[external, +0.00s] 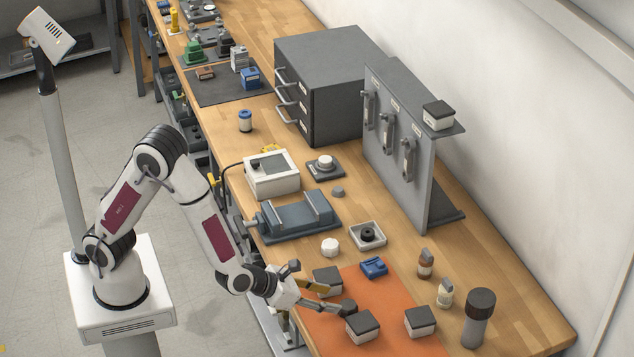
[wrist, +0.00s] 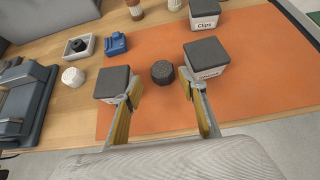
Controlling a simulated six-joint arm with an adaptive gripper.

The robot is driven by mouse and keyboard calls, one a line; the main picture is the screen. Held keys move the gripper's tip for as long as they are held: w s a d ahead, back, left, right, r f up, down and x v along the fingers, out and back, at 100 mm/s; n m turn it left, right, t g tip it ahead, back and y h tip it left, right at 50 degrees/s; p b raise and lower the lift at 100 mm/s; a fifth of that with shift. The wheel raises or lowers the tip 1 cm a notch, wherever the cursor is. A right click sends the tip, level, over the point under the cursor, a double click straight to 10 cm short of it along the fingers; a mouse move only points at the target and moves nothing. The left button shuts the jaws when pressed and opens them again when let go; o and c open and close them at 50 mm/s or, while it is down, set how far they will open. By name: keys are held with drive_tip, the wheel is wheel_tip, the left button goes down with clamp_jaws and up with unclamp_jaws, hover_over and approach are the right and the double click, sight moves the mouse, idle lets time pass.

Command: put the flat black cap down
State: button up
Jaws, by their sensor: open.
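The flat black cap (external: 348,306) is a dark, round, faceted piece on the orange mat (external: 385,290). In the wrist view the cap (wrist: 162,72) lies just ahead of the gap between my fingertips, with bare space showing to either side of it. My gripper (external: 334,299) is open and low over the mat's left side; it also shows in the wrist view (wrist: 160,86). No finger visibly grips the cap. The lower finger partly overlaps the cap's edge in the external view, so I cannot tell their exact gap there.
Black-lidded white boxes stand close by: one left of the cap (wrist: 113,85), one right of it (wrist: 205,58), and one labelled Clips (wrist: 201,14). A blue part (external: 374,267), a white knob (external: 330,247) and a white tray (external: 367,236) holding a black ring are farther back.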

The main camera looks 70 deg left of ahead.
sight(347, 304)
idle(0.3)
drive_tip(key=shift+x, duration=1.2)
drive_tip(key=shift+f, duration=0.1)
drive_tip(key=shift+w, duration=0.1)
drive_tip(key=shift+x, duration=2.55)
drive_tip(key=shift+d+f, duration=0.15)
drive_tip(key=c, duration=1)
